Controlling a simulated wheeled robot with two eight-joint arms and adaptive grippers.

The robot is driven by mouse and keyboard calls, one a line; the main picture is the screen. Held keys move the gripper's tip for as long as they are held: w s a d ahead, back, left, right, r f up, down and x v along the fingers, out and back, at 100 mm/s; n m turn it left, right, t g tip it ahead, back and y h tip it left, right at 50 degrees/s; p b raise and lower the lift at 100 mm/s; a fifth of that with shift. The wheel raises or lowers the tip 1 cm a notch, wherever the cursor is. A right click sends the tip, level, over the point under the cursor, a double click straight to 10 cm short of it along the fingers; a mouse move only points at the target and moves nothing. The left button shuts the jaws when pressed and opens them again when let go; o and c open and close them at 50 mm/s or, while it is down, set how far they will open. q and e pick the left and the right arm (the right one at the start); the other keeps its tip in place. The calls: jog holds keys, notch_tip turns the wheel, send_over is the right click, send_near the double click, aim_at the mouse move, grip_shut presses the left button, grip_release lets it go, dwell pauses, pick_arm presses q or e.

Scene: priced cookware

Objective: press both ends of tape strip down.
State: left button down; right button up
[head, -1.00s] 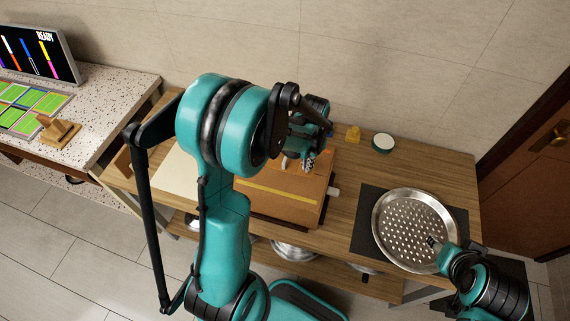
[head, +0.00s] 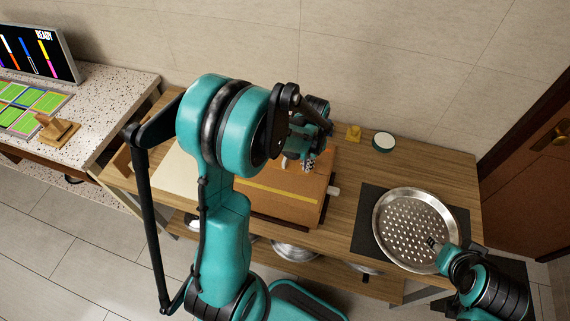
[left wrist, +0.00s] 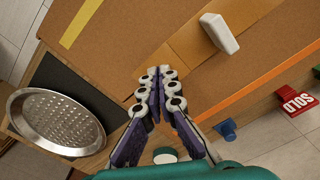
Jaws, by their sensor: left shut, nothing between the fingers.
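A brown cardboard box (head: 262,207) lies on the wooden table, with a yellow strip (head: 280,195) across it. The yellow strip also shows in the left wrist view (left wrist: 82,22). There, a tan tape-like strip (left wrist: 185,52) runs across the cardboard under a white block (left wrist: 220,33), and an orange strip (left wrist: 258,86) lies along an edge. My left gripper (head: 308,165) is over the far right part of the box. Its fingertips (left wrist: 156,72) are together and empty beside the tan strip; contact cannot be told. My right gripper (head: 434,243) is at the pan's near rim; its grip is unclear.
A perforated metal pan (head: 415,226) sits on a dark mat (head: 366,215) at the right. A yellow object (head: 353,132) and a green-and-white round item (head: 384,142) stand near the wall.

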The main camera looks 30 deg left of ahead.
pick_arm(q)
jog(key=shift+r, duration=0.15)
notch_tip(320, 180, up, 6)
jog(key=p, duration=0.4)
dwell(0.3)
jog(key=shift+f, duration=0.2)
dwell(0.3)
